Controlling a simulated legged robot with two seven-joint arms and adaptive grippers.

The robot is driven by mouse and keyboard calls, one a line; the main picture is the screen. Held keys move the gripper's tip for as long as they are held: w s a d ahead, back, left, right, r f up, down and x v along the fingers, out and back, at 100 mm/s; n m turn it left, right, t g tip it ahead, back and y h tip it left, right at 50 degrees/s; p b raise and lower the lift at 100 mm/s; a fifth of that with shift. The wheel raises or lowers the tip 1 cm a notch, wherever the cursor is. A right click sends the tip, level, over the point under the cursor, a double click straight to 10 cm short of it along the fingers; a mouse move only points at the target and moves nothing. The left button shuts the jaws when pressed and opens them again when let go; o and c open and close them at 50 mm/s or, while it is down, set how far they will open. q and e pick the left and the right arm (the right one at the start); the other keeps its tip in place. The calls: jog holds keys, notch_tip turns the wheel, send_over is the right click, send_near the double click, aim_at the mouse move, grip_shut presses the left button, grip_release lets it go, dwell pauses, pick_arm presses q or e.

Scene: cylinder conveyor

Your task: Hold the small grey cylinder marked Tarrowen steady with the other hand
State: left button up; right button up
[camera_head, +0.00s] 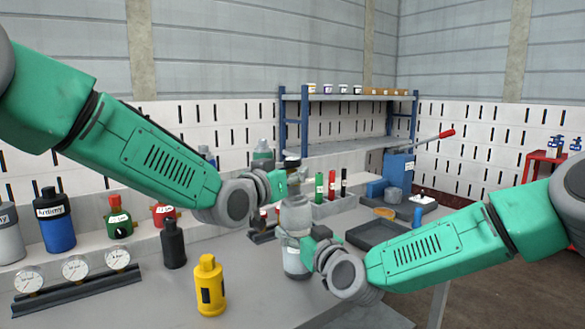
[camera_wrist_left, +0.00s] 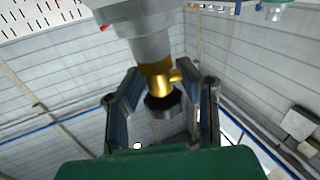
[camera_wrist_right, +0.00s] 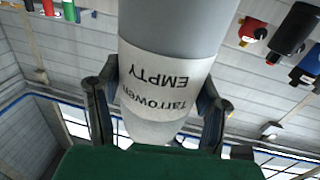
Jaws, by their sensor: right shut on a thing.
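The small grey cylinder (camera_head: 297,214) stands upright on the bench in the head view. Its label, upside down in the right wrist view (camera_wrist_right: 165,78), reads Tarrowen and EMPTY. My right gripper (camera_head: 296,241) is shut on its body, with one finger on each side of the label in the right wrist view. My left gripper (camera_head: 292,180) is up at the cylinder's top. In the left wrist view the brass valve (camera_wrist_left: 158,80) and its dark knob (camera_wrist_left: 162,104) lie between the left fingers, which are spread with gaps on both sides.
A yellow cylinder (camera_head: 209,286) and a black one (camera_head: 173,244) stand to the left on the bench. A gauge rack (camera_head: 75,290) is at the front left. A dark tray (camera_head: 378,235) lies to the right. Red, green and black bottles stand behind.

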pick_arm(q)
jog(key=shift+f, duration=0.1)
dwell(0.5)
grip_shut()
jog(key=shift+d, duration=0.15)
